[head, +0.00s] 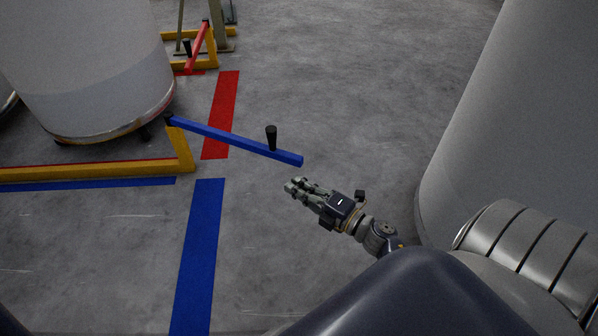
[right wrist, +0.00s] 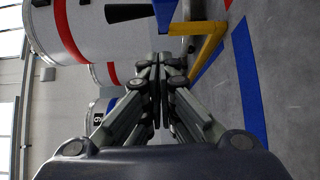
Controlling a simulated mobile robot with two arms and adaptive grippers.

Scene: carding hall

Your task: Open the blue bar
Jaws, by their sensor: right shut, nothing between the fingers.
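The blue bar (head: 235,140) runs from a dark pivot on the yellow frame (head: 183,150) out to the right, ending in free air over the grey floor. A black knob handle (head: 271,138) stands upright near its free end. My right gripper (head: 292,186) is just below and near the bar's free end in the head view, apart from it in the picture. Its fingers are shut with nothing between them. In the right wrist view the closed fingers (right wrist: 159,62) point toward part of the blue bar (right wrist: 166,12) and the black handle (right wrist: 128,13). My left gripper is not in view.
A large pale drum (head: 90,65) stands behind the yellow frame at left, another (head: 520,90) at right. A red bar (head: 197,46) is farther back. Red (head: 221,110) and blue (head: 197,255) floor stripes lie near the bar. The floor in the middle is clear.

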